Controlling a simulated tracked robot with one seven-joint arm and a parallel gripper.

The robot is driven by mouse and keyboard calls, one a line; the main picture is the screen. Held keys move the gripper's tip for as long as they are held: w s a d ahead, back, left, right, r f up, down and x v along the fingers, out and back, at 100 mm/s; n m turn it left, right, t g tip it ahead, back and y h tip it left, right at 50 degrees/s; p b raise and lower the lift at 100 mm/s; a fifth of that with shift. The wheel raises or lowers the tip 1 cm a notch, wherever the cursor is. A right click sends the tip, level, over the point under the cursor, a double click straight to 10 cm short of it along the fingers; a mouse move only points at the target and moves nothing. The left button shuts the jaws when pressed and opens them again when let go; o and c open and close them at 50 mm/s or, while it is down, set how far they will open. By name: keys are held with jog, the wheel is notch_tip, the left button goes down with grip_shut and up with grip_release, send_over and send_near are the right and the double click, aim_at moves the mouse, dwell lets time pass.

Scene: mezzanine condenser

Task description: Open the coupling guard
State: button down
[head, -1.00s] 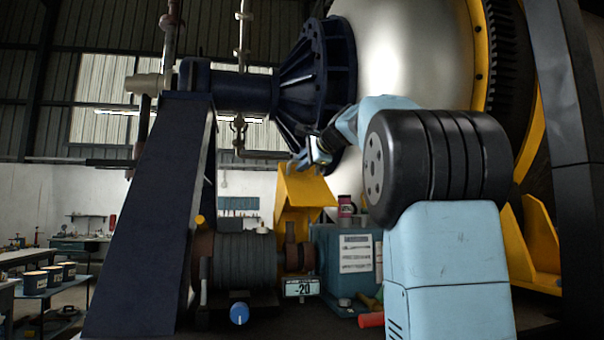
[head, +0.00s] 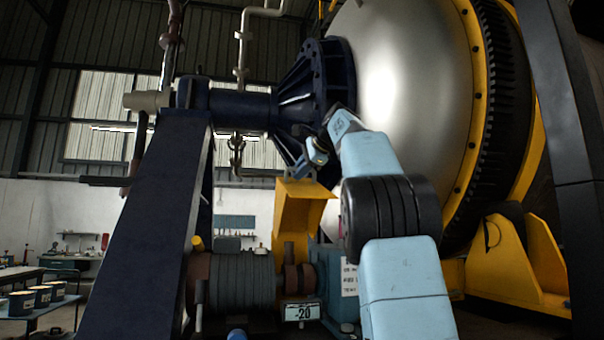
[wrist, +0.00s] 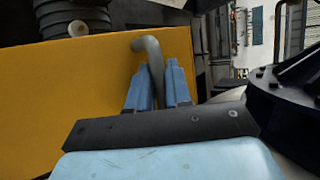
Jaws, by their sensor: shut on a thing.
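The coupling guard (head: 296,222) is a yellow sheet-metal cover. In the head view it stands raised above the coupling (head: 298,278), between the ribbed motor and the teal box, with its top flap tilted. In the wrist view its flat yellow panel (wrist: 60,105) fills the left side, with a bent grey handle (wrist: 152,62) near its right edge. My gripper (head: 302,168) is at the guard's upper edge. In the wrist view its blue fingers (wrist: 160,85) are shut on the handle, one on each side. The guard's hinge cannot be made out.
A dark blue support column (head: 150,225) stands left of the guard. The flanged dark blue cone (head: 315,95) and silver drum (head: 405,95) rise close above and behind my gripper. The ribbed motor (head: 240,280) and a "-20" plate (head: 301,312) are below.

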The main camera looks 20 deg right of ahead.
jog(key=shift+w, duration=0.1)
dwell(0.3)
jog(key=c, duration=1.1)
grip_release()
jog(key=v, duration=1.3)
jog(key=shift+s+d+r, duration=0.1)
jog(key=shift+s+d, duration=0.05)
jog(key=shift+s, duration=0.15)
jog(key=s+a+f+n+g+h, duration=0.1)
jog(key=s+a+f+n, duration=0.4)
jog(key=f, duration=1.3)
jog(key=s+a+f+n+g+h, duration=0.1)
jog(key=s+a+f+n, duration=0.4)
jog(key=s+f, duration=0.9)
jog(key=s+a+f+n+g+h, duration=0.1)
jog(key=s+a+f+n+g, duration=0.2)
jog(key=f, duration=1.8)
jog(key=shift+s+a+f+n+g, duration=0.15)
jog(key=shift+s+a+n, duration=0.5)
jog(key=shift+s, duration=0.6)
jog(key=shift+s+a+f+n+g, duration=0.1)
jog(key=shift+s+a+n, duration=0.3)
jog(key=shift+s+n, duration=0.65)
jog(key=shift+s+a+f+n+g, duration=0.15)
jog(key=shift+s+a+n, duration=0.4)
jog(key=shift+s, duration=0.9)
